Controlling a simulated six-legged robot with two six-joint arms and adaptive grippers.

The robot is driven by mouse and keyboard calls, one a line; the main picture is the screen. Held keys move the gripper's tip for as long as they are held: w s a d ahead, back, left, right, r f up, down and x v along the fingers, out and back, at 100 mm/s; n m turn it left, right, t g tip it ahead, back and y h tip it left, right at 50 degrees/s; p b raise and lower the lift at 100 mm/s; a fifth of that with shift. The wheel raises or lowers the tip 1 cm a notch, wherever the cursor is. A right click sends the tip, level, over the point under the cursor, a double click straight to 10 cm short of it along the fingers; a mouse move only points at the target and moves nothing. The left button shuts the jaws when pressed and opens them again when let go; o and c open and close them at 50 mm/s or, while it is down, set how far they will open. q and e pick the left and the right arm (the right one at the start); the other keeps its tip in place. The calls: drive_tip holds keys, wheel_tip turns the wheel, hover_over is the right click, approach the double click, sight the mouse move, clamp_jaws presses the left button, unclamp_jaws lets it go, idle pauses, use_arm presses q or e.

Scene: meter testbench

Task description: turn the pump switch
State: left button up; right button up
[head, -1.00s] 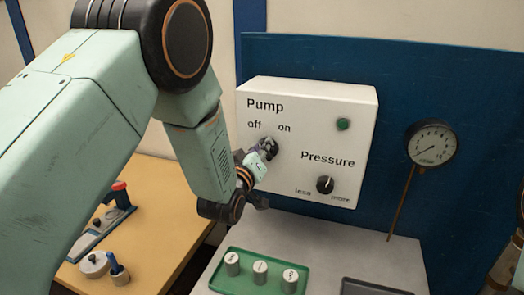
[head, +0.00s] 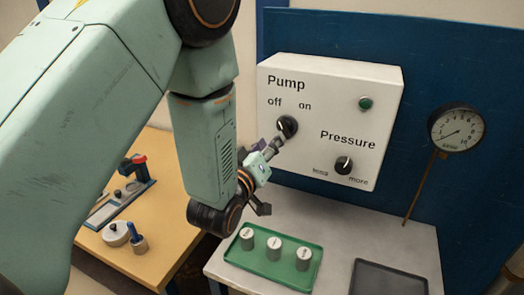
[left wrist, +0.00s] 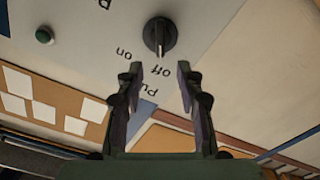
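The pump switch (head: 287,127) is a round black knob on the white panel (head: 330,95), below the "off" and "on" labels. It also shows in the left wrist view (left wrist: 160,36), where its ridge points roughly towards "off". My left gripper (head: 271,147) is just below and left of the knob in the head view. In the left wrist view its two fingers (left wrist: 160,68) are spread, with nothing between them and the knob beyond the tips, apparently apart from it. My right gripper is not in view.
A pressure knob (head: 344,165) and a green lamp (head: 365,103) are on the same panel. A gauge (head: 457,130) stands to the right. A green tray (head: 283,276) with weights and a dark tray (head: 388,279) lie below.

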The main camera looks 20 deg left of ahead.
use_arm(q)
drive_tip(key=shift+s+a, duration=0.15)
drive_tip(key=shift+s, duration=1.6)
drive_tip(key=shift+w, duration=0.15)
drive_tip(key=s+a+f+m+g+b, duration=0.15)
drive_tip(key=s+f+g, duration=0.35)
drive_tip(key=f, duration=0.7)
drive_tip(key=s+f+m+g+b, duration=0.35)
drive_tip(key=s+f, duration=0.25)
drive_tip(key=f, duration=0.5)
drive_tip(key=s+f+g+b, duration=0.9)
drive_tip(key=s+f, duration=1.5)
drive_tip(key=shift+s+a+y+b, duration=0.3)
drive_tip(key=shift+a+b, duration=0.1)
drive_tip(key=shift+a, duration=0.05)
drive_tip(key=shift+r+g, duration=0.1)
drive_tip(key=shift+g, duration=0.15)
